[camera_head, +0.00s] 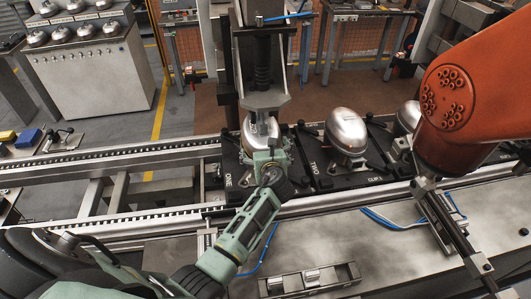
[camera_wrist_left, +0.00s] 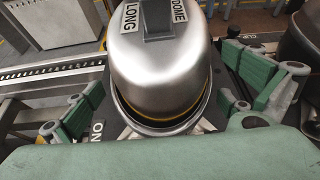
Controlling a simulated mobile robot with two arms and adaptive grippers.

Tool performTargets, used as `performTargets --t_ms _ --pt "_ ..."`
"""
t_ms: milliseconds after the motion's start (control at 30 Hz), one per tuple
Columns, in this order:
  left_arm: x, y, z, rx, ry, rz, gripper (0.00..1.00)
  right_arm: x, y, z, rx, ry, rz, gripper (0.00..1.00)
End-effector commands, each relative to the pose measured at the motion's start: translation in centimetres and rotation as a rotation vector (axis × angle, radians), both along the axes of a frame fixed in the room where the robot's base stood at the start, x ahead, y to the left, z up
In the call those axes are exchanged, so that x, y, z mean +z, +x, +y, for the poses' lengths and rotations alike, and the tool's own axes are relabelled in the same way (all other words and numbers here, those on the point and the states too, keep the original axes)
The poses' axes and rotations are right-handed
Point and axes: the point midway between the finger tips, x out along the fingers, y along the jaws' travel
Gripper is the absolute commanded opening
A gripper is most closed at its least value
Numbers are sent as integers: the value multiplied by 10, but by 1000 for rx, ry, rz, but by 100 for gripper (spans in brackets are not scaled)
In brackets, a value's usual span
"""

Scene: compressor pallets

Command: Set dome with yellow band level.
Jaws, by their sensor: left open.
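The dome with the yellow band (camera_wrist_left: 160,60) is a shiny metal dome in the left wrist view. It has a grey block on top and a label reading LONG DOME. Its yellow band shows low on the side, just above a metal rim, and looks uneven around it; the far side is hidden. In the head view the dome (camera_head: 259,132) is at the station marked ONE, below a vertical press column and partly behind my gripper. My left gripper (camera_head: 269,160) is open, its green fingers spread on both sides of the dome in the wrist view (camera_wrist_left: 165,100). My right gripper is not in view.
A second dome (camera_head: 347,130) stands at station TWO, with another dome (camera_head: 408,116) farther right. The press column (camera_head: 262,70) stands just behind station ONE. An orange arm (camera_head: 460,100) fills the right side. A conveyor rail (camera_head: 120,160) runs left.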

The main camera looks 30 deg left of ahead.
Motion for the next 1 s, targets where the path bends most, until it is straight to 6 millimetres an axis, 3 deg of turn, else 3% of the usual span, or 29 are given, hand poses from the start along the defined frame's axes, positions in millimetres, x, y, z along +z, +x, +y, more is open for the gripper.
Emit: performTargets --t_ms 333,1000 --pt "-2 2 2 0 -1 1 98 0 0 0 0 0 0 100" --pt "-2 2 3 1 2 2 40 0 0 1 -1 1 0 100"
